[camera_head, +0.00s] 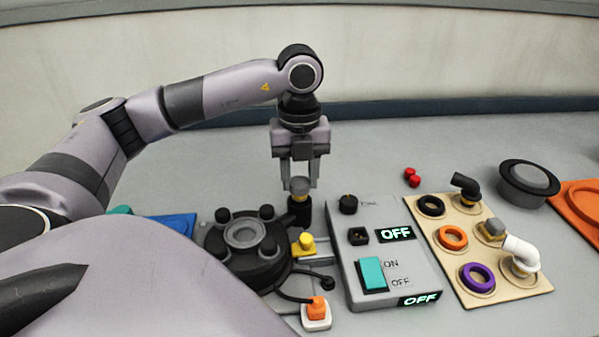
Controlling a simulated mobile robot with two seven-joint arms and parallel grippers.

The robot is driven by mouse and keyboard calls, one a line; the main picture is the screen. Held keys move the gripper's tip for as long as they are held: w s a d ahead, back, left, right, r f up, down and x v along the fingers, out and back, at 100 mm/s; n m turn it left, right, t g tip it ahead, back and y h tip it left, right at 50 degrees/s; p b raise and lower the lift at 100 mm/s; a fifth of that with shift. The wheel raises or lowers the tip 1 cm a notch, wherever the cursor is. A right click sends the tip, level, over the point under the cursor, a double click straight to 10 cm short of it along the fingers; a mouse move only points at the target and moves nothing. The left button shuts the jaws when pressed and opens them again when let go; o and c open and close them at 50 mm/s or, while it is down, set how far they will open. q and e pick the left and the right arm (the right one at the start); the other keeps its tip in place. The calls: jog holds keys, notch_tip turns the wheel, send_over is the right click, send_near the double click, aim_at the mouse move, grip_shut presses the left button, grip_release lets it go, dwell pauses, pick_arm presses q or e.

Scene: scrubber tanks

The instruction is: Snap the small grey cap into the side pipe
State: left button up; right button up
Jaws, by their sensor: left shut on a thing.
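My left gripper (299,180) points straight down and is shut on the small grey cap (300,187). The cap sits between the fingertips, right over the upright black side pipe (300,211). The side pipe stands at the back right of the round black tank unit (238,262). The cap's lower edge meets the pipe's top in this view. I cannot tell whether it touches, rests on or is inside the pipe mouth. My right gripper is not in view.
A grey control box (372,283) with OFF displays stands just right of the pipe. A yellow-topped fitting (303,243) and an orange plug (318,308) are close by. A beige parts board (462,287) with rings and elbows lies further right. Clear table lies behind.

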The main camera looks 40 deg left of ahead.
pick_arm(q)
jog(key=shift+f+b, duration=0.9)
jog(key=shift+f, duration=0.5)
dwell(2.4)
jog(key=o, duration=1.8)
jog(key=shift+r, duration=0.15)
jog(key=shift+r+p, duration=2.9)
jog(key=shift+r, duration=0.55)
jog(key=shift+f, duration=0.1)
